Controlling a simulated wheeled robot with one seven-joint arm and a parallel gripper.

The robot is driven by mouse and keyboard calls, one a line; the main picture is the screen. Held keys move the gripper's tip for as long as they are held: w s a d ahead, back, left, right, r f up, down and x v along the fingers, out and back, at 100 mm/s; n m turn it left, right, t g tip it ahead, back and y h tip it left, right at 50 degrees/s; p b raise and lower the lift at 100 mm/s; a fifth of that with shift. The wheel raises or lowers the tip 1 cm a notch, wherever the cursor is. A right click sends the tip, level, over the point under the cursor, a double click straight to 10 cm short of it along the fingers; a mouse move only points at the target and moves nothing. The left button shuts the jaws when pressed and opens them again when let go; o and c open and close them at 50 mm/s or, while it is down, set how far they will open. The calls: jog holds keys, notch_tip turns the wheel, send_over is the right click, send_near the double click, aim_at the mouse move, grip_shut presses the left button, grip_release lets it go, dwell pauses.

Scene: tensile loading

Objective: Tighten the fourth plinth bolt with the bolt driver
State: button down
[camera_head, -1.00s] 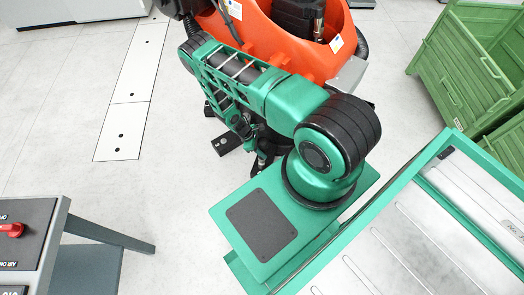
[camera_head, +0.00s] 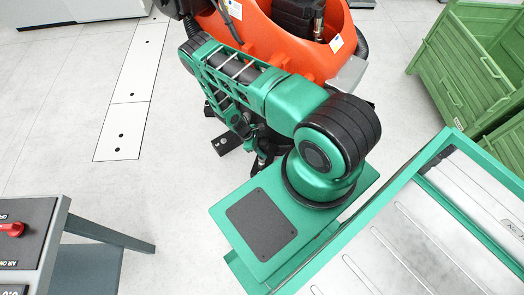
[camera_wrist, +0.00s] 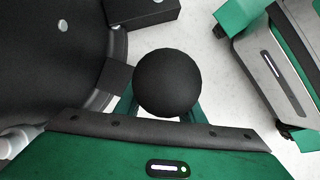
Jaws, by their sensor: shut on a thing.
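In the wrist view a round black knob (camera_wrist: 167,82), which looks like the top of the bolt driver, sits between the green jaws of my gripper (camera_wrist: 160,110). The gripper is shut on it. The driver's shaft and tip are hidden below the knob. A large dark curved body (camera_wrist: 50,75) stands close by on the left. In the head view the orange machine (camera_head: 285,45) stands behind my green arm. A dark foot plate (camera_head: 226,144) shows at its base, left of my wrist. My arm hides most of the base, and I cannot tell which bolt the driver is over.
Green slatted crates (camera_head: 460,75) stand at the upper right. A control panel (camera_head: 25,240) with a red switch is at the lower left. Pale floor (camera_head: 160,210) lies open at the left. In the wrist view a grey-and-green object (camera_wrist: 272,75) is at the right.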

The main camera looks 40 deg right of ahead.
aim_at(263, 144)
dwell(0.6)
jog(key=shift+r, duration=2.95)
jog(key=shift+w+r, duration=0.1)
